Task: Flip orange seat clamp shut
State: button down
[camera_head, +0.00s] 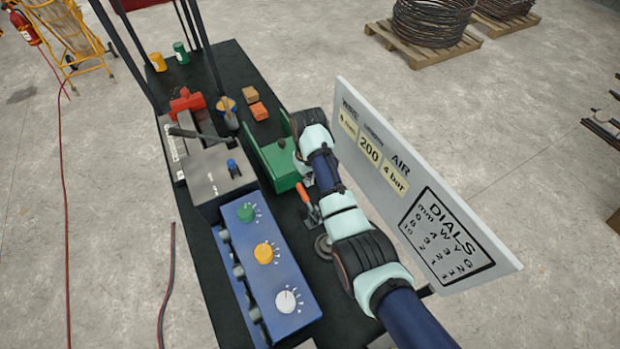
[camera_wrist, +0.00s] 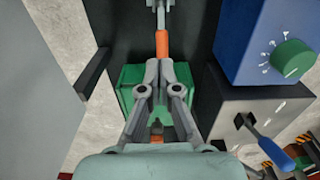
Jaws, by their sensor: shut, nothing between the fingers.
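The orange-handled seat clamp (camera_head: 303,194) is on the black bench in front of the green box (camera_head: 277,165). Its handle points toward the box and its metal base is at the other end. In the wrist view, the orange handle (camera_wrist: 162,43) shows just beyond my fingertips, with the metal linkage at the top edge. My gripper (camera_wrist: 160,66) is shut and empty over the green box (camera_wrist: 130,90). The fingertips look close to the handle's end; I cannot tell if they touch. My arm hides most of the gripper in the head view.
A grey sign board (camera_head: 420,195) stands right beside my arm. A blue dial panel (camera_head: 268,260) and a grey box with a blue lever (camera_head: 222,175) are on the left. Orange blocks (camera_head: 254,103) sit farther back.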

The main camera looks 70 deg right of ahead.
jog(key=s+f, duration=0.1)
jog(key=f, duration=0.1)
jog(key=s+a+f+p, duration=0.1)
jog(key=f, duration=0.1)
jog(key=s+a+f, duration=0.1)
jog(key=f, duration=0.2)
jog(key=shift+a, duration=0.25)
jog(key=shift+p, duration=0.4)
jog(key=shift+s+a+p, duration=0.15)
jog(key=shift+p, duration=0.25)
